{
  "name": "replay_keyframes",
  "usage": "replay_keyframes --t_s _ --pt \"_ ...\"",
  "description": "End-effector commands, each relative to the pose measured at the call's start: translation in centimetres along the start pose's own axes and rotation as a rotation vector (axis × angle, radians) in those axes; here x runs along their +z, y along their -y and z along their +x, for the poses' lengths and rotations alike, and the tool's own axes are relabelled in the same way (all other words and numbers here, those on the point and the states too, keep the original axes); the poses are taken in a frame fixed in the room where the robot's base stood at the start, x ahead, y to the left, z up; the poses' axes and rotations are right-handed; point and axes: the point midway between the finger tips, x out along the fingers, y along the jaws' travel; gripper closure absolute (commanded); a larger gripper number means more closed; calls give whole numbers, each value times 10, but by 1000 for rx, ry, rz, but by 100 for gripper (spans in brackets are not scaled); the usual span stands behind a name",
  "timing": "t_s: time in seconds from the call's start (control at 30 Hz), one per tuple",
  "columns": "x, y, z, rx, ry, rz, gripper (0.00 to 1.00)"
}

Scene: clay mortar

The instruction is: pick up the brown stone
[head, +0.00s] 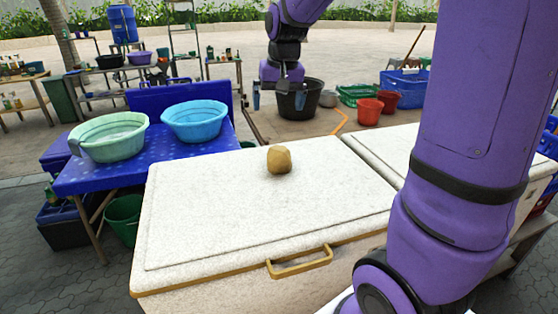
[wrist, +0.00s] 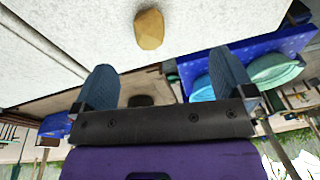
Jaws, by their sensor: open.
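The brown stone (head: 279,160) is a small rounded yellow-brown lump. It sits on the white lid (head: 225,220) of a large chest, towards its far edge. In the wrist view the stone (wrist: 149,29) shows at the top, beyond the fingertips and roughly in line with the gap between them. My gripper (head: 278,100) hangs above and behind the stone in the head view, apart from it. Its two blue fingers are spread with nothing between them, as the wrist view of my gripper (wrist: 163,66) also shows.
A blue table (head: 165,158) with a green basin (head: 108,137) and a blue basin (head: 195,121) stands left of the chest. A gold handle (head: 300,263) is on its front. A black tub (head: 301,101) and red buckets (head: 369,111) stand behind. The lid around the stone is clear.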

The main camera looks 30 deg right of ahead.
Motion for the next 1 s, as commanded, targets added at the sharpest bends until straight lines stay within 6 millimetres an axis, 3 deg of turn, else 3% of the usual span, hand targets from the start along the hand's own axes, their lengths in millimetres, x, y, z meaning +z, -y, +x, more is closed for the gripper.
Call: replay_keyframes --t_s 0.2,0.4,0.63,1.0 --pt "-59 -14 65 41 76 111 0" --pt "-94 -28 119 73 124 187 0" --pt "-109 -38 149 92 147 228 0" --pt "-102 -42 197 94 150 229 0"
